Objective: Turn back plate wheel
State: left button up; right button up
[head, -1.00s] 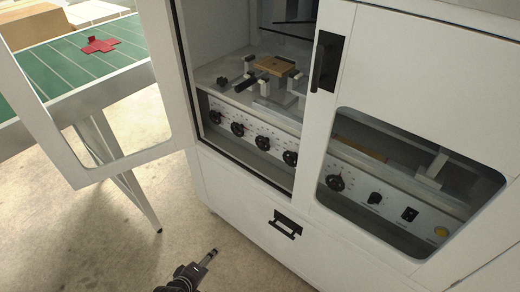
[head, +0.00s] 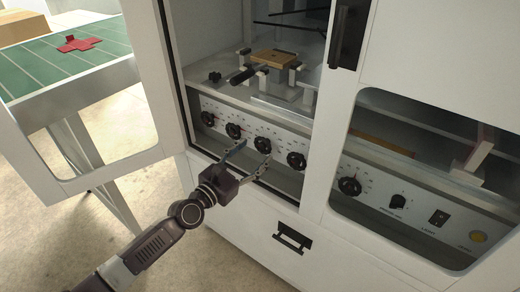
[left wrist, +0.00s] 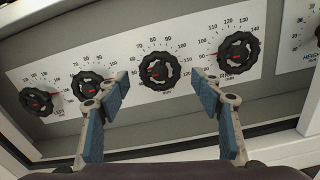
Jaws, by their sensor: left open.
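Several black wheels with red pointers sit on a white dial panel (left wrist: 125,98) inside the open machine. My left gripper (head: 255,150) is open and empty in front of the panel. In the left wrist view its blue-padded fingers stand apart, and the third wheel from the left (left wrist: 160,71) shows between and beyond their tips. That wheel also shows in the head view (head: 263,145). The second wheel (left wrist: 87,84) is partly behind the left finger, and the fourth wheel (left wrist: 238,50) is beyond the right one. My right gripper is out of view.
The open door (head: 155,60) stands left of my left arm. A closed door with a window (head: 385,75) is to the right. A brown block (head: 275,59) sits on the fixture above the panel. A green table (head: 35,62) bears a red cross-shaped piece (head: 79,43).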

aim_at(261, 147)
pick_arm(q)
jog(key=x, duration=0.2)
jog(key=shift+w+d+f, duration=0.1)
jog(key=shift+w+d, duration=0.05)
jog(key=shift+w, duration=0.1)
jog(key=shift+w+d+b, duration=0.3)
jog(key=shift+w, duration=0.15)
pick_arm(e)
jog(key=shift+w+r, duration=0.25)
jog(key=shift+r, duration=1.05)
pick_arm(q)
jog(key=c, duration=1.2)
jog(key=shift+o, duration=0.2)
